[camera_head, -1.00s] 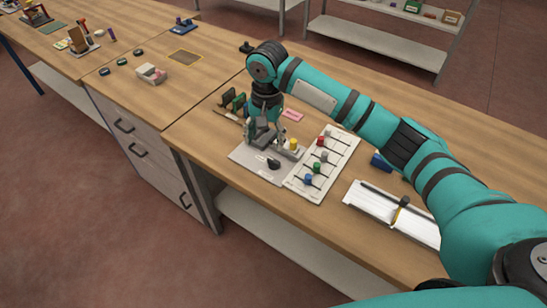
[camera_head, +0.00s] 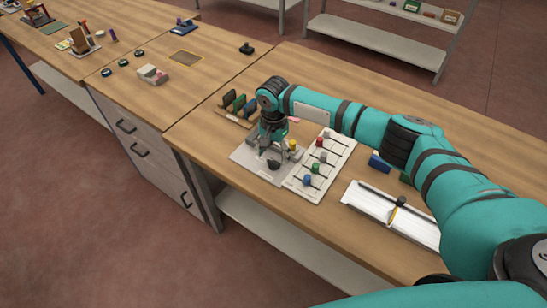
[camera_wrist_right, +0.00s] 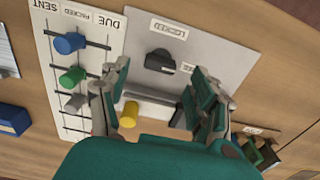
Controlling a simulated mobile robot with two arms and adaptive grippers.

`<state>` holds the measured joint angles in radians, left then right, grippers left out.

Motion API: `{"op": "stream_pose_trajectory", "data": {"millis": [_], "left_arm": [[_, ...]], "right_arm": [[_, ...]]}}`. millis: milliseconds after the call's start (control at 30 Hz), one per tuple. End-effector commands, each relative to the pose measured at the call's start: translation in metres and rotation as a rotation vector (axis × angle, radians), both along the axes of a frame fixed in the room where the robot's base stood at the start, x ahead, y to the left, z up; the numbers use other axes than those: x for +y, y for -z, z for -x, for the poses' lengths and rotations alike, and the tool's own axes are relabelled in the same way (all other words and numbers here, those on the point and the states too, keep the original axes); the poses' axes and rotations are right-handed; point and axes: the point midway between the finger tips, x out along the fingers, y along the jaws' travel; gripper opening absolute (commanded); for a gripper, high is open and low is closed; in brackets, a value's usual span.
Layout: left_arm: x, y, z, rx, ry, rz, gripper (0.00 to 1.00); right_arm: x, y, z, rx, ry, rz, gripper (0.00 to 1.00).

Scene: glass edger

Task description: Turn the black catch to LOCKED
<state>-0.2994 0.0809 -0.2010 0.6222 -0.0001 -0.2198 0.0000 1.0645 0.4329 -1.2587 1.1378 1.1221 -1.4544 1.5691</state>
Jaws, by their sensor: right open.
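The black catch (camera_head: 273,164) sits on a light grey plate (camera_head: 247,160) on the bench. In the right wrist view the catch (camera_wrist_right: 160,61) is a dark knob with a label reading LOCKED (camera_wrist_right: 167,28) on the plate above it. A second label lies by the knob, too small to read. My right gripper (camera_head: 272,150) points down over the plate, close behind the catch. In the wrist view its open fingers (camera_wrist_right: 162,78) stand to either side of the catch's near side, with nothing between them. Contact with the catch cannot be told. My left gripper is out of view.
A yellow knob (camera_head: 292,145) stands close to the right gripper. To the right is a white board (camera_head: 337,162) with several coloured sliders, then a white ruled tray (camera_head: 370,208). A rack of dark upright pieces (camera_head: 240,104) stands behind left. Bench front edge is close.

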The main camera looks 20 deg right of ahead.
Motion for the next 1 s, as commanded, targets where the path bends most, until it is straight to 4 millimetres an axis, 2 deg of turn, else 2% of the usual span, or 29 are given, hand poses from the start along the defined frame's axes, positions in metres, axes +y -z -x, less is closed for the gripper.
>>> {"op": "stream_pose_trajectory", "data": {"millis": [100,233,600,1000], "left_arm": [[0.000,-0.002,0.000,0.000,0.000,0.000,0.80],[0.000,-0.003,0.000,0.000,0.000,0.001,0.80],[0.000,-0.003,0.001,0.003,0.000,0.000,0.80],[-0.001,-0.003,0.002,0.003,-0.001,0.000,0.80]], "right_arm": [[0.000,0.019,0.001,0.003,-0.001,0.001,0.63],[0.000,0.031,0.000,0.001,0.000,0.001,0.63],[0.000,0.036,0.000,0.000,-0.001,0.000,0.63],[0.000,0.036,0.000,0.000,-0.001,0.000,0.11]]}}
